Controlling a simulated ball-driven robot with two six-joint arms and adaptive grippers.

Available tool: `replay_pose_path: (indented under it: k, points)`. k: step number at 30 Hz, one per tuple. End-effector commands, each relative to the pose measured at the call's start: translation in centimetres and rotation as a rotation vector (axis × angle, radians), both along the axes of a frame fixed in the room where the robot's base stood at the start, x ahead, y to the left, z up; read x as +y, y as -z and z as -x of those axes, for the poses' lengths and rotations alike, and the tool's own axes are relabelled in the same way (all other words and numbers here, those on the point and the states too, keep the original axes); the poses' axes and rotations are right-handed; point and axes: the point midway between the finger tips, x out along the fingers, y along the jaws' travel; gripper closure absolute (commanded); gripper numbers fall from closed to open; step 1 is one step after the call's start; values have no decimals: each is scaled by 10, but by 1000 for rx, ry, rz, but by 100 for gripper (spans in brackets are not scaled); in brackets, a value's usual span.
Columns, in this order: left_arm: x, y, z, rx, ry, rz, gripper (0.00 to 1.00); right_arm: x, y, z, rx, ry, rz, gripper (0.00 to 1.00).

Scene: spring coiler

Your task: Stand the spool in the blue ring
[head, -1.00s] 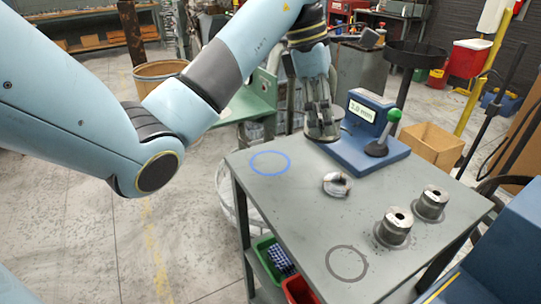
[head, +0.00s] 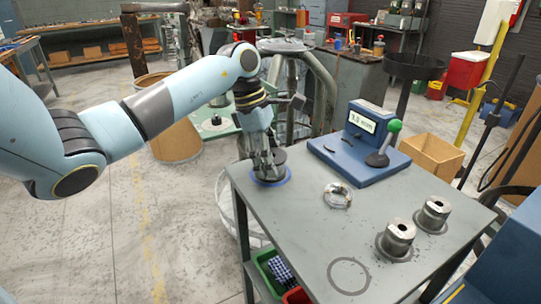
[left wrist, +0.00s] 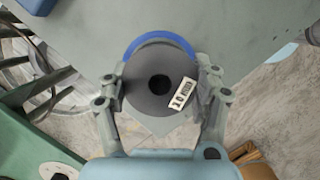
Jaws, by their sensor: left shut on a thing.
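The dark grey spool (left wrist: 152,96) is between the two fingers of my left gripper (left wrist: 162,88). It has a round hole in its top and a pale printed label. In the head view the spool (head: 270,174) is upright at the blue ring (head: 289,179), with blue showing around its lower edge. In the left wrist view the blue ring (left wrist: 162,37) shows as an arc beyond the spool's far side. My left gripper (head: 268,160) is shut on the spool from above. I cannot tell whether the spool's base touches the table. My right gripper is not in view.
On the grey table (head: 305,225) stand a blue machine (head: 360,155) with a green-knobbed lever, a small metal ring-shaped part (head: 337,195) and two metal cylinders (head: 398,236). A dark circle (head: 349,275) marks the front. The table's left edge is close to the spool.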

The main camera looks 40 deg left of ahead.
Motion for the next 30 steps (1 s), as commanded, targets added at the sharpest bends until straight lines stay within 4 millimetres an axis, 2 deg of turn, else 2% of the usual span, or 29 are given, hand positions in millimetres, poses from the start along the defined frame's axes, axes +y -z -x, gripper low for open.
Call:
replay_pose_path:
  k: [9, 10, 15, 25, 30]
  points:
    - [0, 3, -1, -2, 1, -1, 86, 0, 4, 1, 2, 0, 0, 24]
    - [0, 3, 0, -1, 1, -1, 36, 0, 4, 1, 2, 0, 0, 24]
    - [0, 2, 0, -1, 1, -1, 14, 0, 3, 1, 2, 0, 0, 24]
    - [0, -1, 0, -1, 1, -1, 12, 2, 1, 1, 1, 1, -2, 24]
    - [7, -20, 2, -4, 1, -5, 12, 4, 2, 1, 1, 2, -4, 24]
